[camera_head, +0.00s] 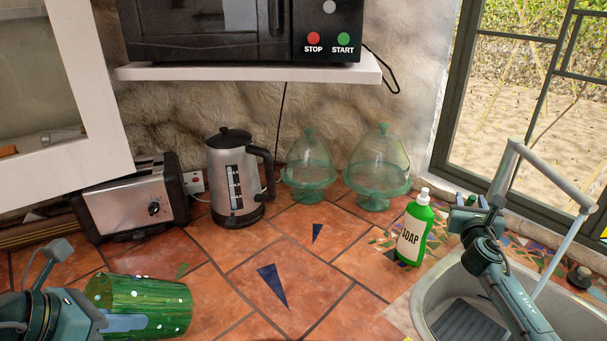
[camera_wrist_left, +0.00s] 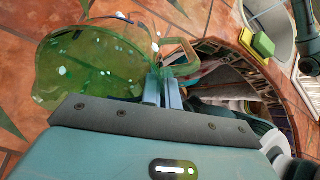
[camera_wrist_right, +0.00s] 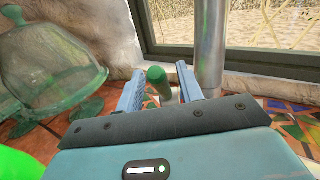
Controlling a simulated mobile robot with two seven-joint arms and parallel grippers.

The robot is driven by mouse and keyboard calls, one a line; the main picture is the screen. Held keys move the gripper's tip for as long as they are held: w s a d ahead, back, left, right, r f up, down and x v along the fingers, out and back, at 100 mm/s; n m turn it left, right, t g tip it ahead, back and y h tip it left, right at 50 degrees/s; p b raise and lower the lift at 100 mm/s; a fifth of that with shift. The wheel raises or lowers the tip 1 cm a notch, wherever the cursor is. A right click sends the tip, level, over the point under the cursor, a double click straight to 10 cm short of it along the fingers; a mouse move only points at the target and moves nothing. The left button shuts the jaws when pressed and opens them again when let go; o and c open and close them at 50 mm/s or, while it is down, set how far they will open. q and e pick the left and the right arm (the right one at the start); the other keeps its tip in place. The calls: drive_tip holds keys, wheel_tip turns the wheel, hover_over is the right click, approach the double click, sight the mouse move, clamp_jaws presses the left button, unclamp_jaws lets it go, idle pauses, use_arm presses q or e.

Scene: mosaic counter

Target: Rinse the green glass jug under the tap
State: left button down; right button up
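The green glass jug (camera_head: 150,307), speckled with white, is at the front left over the tiled counter and looks tilted. It also fills the upper left of the left wrist view (camera_wrist_left: 85,65). My left gripper (camera_wrist_left: 163,90) has its fingers close together on the jug's handle side; the exact contact is partly hidden. The grey tap (camera_head: 550,178) arches over the sink at the right. My right gripper (camera_head: 474,205) is beside the tap's column, fingers apart. In the right wrist view, a green knob (camera_wrist_right: 158,80) stands between or just beyond those fingers (camera_wrist_right: 158,90).
The sink (camera_head: 425,300) is at the front right, with a dark ridged mat (camera_head: 468,325) inside. A soap bottle (camera_head: 413,232) stands left of it. Glass cake domes (camera_head: 378,165), a kettle (camera_head: 235,180) and a toaster (camera_head: 135,205) line the back. The middle counter is clear.

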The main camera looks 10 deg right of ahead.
drive_tip(key=shift+w, duration=0.1)
idle(0.3)
clamp_jaws()
idle(0.4)
